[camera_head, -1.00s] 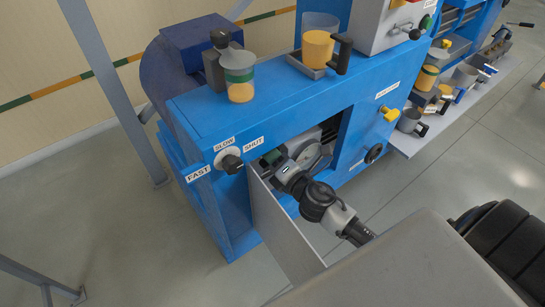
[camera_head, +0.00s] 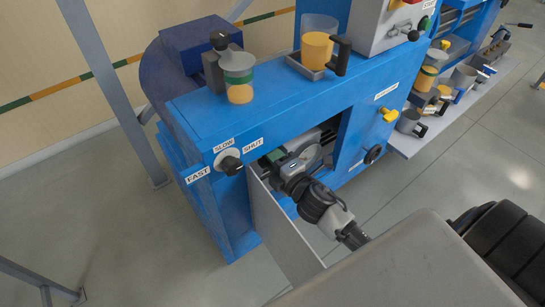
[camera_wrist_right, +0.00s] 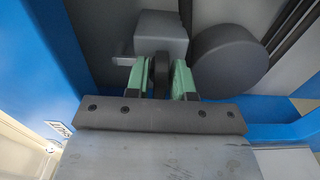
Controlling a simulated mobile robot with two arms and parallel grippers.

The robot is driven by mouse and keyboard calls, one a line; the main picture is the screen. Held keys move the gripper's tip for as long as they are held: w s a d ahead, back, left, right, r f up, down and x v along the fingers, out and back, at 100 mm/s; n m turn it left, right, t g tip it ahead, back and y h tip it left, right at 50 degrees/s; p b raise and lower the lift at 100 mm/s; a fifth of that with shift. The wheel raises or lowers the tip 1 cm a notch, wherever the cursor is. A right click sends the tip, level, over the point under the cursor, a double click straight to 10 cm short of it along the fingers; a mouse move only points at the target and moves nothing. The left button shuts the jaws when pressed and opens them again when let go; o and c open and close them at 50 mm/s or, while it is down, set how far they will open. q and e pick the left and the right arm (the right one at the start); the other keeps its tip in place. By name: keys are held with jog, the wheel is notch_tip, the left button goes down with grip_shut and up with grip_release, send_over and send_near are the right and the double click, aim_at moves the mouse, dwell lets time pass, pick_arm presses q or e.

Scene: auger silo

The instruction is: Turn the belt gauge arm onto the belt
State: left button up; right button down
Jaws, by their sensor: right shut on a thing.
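My right gripper (camera_head: 272,158) reaches through the opening of the blue machine, past its open grey door. In the right wrist view its two green fingertips (camera_wrist_right: 161,78) are shut on a dark upright bar, which looks like the belt gauge arm (camera_wrist_right: 162,66). A grey block (camera_wrist_right: 160,35) and a round dark housing (camera_wrist_right: 228,63) sit just beyond and beside the fingers. In the head view a pale round dial (camera_head: 311,153) shows behind my wrist. The belt itself is mostly hidden, so I cannot tell whether the arm touches it. My left gripper is out of view.
The open grey door panel (camera_head: 280,235) stands close below my right arm. A black knob (camera_head: 231,164) labelled slow, fast and shut is left of the opening. Cups of orange grain (camera_head: 318,45) stand on the machine top. A side shelf (camera_head: 405,143) at right holds several cups.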

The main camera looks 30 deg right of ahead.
jog(key=c, duration=1.2)
grip_release()
jog(key=shift+o, duration=0.2)
jog(key=s+d+b, duration=0.1)
jog(key=s+b, duration=0.1)
jog(key=s, duration=0.8)
jog(key=shift+s+d+b, duration=0.3)
jog(key=shift+s+b, duration=0.05)
jog(key=shift+b, duration=0.05)
